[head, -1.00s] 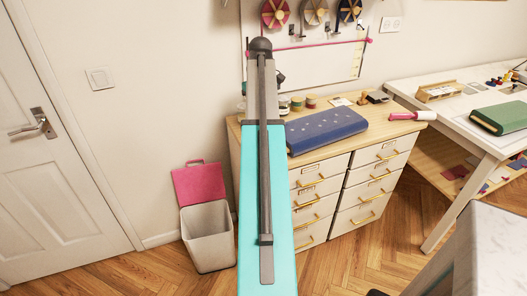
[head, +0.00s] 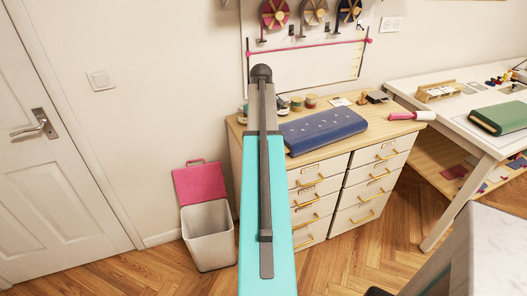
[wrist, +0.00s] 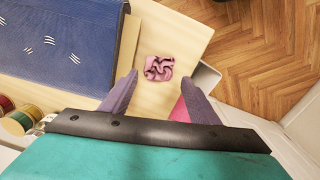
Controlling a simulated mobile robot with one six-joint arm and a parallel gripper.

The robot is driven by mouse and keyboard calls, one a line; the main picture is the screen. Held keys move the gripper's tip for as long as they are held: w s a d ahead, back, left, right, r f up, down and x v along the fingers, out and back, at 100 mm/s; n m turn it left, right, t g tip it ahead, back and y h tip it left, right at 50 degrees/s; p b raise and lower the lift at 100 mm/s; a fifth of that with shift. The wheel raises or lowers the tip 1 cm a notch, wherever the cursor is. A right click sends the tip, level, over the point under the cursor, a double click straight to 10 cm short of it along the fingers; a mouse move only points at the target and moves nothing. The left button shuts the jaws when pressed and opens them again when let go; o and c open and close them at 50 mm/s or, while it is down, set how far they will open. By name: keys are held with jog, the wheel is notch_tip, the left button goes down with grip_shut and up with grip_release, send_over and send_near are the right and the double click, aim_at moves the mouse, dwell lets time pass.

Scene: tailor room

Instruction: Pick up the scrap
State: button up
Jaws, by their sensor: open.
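The scrap (wrist: 159,67) is a small crumpled piece of mauve-pink cloth lying on the pale wooden cabinet top (wrist: 180,32), close to its edge, in the wrist view. My gripper (wrist: 160,77) is open above the cabinet top. Its two purple-grey fingers are wide apart, with the scrap between and just beyond their tips in the picture. Nothing is held. In the head view my arm hides the scrap and my gripper.
A blue bolt of fabric (head: 322,131) lies on the cabinet beside the scrap; it also shows in the wrist view (wrist: 62,40). Thread spools (wrist: 18,122) stand nearby. A white bin (head: 208,236) with a pink lid (head: 201,183) stands on the floor left of the cabinet.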

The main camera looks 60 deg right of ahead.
jog(key=shift+f, duration=0.2)
jog(key=shift+d+f+p, duration=0.1)
jog(key=shift+f+p, duration=0.75)
jog(key=shift+f, duration=1.55)
jog(key=c, duration=0.8)
jog(key=shift+c, duration=0.2)
